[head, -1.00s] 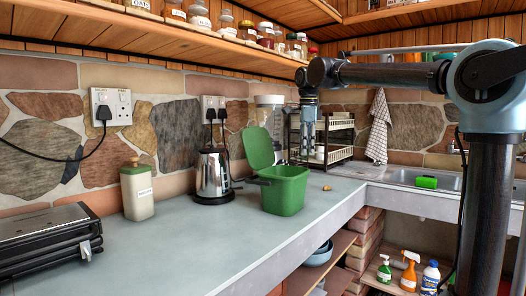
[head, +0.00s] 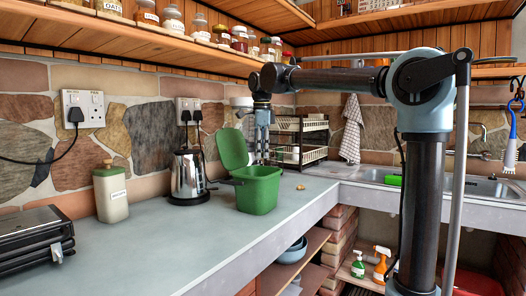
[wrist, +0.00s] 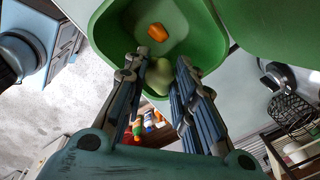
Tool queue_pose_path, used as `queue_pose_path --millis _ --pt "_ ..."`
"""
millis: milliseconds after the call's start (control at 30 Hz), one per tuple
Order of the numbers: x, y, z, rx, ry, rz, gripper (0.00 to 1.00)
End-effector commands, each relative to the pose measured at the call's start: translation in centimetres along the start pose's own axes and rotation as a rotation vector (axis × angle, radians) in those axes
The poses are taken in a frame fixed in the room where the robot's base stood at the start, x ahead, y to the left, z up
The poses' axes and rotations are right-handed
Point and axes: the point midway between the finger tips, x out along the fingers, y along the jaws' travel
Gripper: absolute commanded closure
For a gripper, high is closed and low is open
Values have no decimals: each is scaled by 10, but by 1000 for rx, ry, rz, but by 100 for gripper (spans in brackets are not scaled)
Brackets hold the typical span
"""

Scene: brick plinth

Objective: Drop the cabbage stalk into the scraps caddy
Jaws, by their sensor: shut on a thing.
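The green scraps caddy (head: 258,192) stands on the counter with its lid (head: 232,148) tipped open to the left. My gripper (head: 264,158) points down over the caddy in the head view, its tips small there. In the wrist view the fingers (wrist: 158,85) are shut on the pale green cabbage stalk (wrist: 159,77). The stalk appears against the open caddy (wrist: 205,38), close to one side of its rim. An orange scrap (wrist: 157,32) lies inside the caddy. The exact height of the stalk above the rim is hard to tell.
A steel kettle (head: 188,178) stands left of the caddy, and a cream canister (head: 110,192) farther left. A small tan piece (head: 300,187) lies right of the caddy. A dish rack (head: 300,140) stands behind. The front counter is clear.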

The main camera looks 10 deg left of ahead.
Motion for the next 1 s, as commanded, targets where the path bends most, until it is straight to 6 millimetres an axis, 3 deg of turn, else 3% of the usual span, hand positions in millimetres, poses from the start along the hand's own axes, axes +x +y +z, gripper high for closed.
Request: queue_pose_path --millis 500,900,933,1000 --pt "48 4 0 0 0 0 88" --pt "52 5 0 0 0 0 88" --pt "52 5 0 0 0 0 73" --pt "52 5 0 0 0 0 57"
